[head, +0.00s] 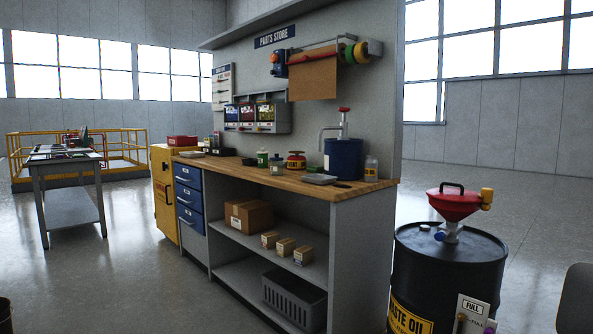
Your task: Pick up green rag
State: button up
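I cannot make out a green rag for certain. A small, low green patch (314,170) shows on the wooden workbench top (365,188), behind a flat grey item (321,179) and left of the blue drum pump; it is too small to tell what it is. A bottle with green on it (262,158) stands further left on the bench. My gripper is not in view.
A blue container with a pump (342,158) and a clear bottle (371,167) stand on the bench's right end. A black waste oil drum (450,275) with a red funnel (454,205) stands at right. The floor between is clear.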

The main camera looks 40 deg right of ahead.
aim_at(313, 169)
jog(key=u, duration=0.15)
jog(key=i, duration=1.6)
jog(key=z, duration=0.95)
jog(key=i, duration=1.05)
jog(key=z, duration=0.95)
